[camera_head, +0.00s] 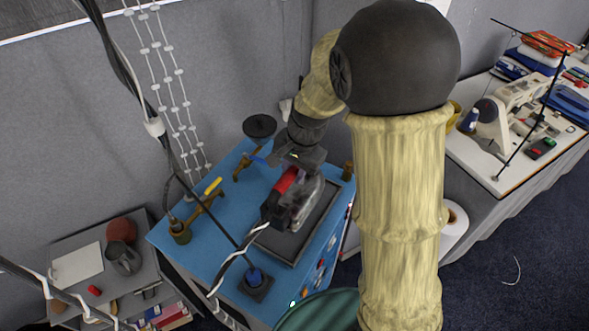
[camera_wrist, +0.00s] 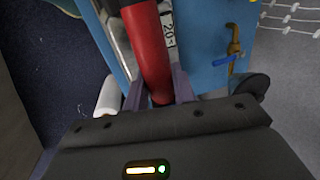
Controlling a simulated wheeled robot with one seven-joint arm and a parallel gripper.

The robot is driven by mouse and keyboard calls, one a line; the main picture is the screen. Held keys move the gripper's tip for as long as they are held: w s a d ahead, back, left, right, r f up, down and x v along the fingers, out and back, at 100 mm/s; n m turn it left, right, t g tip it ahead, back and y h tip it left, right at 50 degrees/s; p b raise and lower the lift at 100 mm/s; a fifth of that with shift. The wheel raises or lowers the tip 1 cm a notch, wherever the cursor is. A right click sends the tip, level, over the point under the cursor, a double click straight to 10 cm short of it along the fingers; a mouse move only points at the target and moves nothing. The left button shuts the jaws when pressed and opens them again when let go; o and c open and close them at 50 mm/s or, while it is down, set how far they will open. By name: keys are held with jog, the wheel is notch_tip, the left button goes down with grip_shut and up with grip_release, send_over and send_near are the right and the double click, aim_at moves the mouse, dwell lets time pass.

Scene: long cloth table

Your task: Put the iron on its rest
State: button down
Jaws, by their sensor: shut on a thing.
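The iron (camera_head: 303,205) has a red handle and a dark and grey body, with a cord at its rear. In the head view it is over the dark rectangular rest (camera_head: 279,243) on the blue table; I cannot tell whether it touches it. My gripper (camera_head: 300,160) is above the iron and shut on its red handle, which also shows in the wrist view (camera_wrist: 147,45) between the two fingers (camera_wrist: 158,92). The iron's underside is hidden.
A sewing machine (camera_head: 495,120) stands on the right table. A cord hangs across the front.

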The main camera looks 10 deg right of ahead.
aim_at(293, 193)
jog(key=shift+w+f+b, duration=0.1)
jog(key=shift+f+b, duration=2.05)
jog(key=shift+f, duration=0.5)
jog(key=shift+f+b, duration=0.75)
jog(key=shift+f, duration=0.2)
jog(key=c, duration=1.2)
grip_release()
jog(key=shift+o, duration=0.6)
jog(key=shift+f, duration=0.15)
notch_tip(293, 193, up, 17)
jog(key=s+d+b, duration=0.2)
jog(key=shift+d, duration=0.4)
jog(key=shift+s, duration=0.1)
jog(key=s+d+f+n+h, duration=0.1)
jog(key=s+d+f+n, duration=0.2)
jog(key=s+f, duration=0.2)
jog(key=s+d+f+n+t, duration=0.1)
jog(key=s+d+f+n, duration=0.3)
jog(key=f, duration=0.8)
jog(key=shift+s+f+h+b, duration=0.2)
jog(key=shift+s+h+b, duration=0.2)
jog(key=shift+s, duration=0.3)
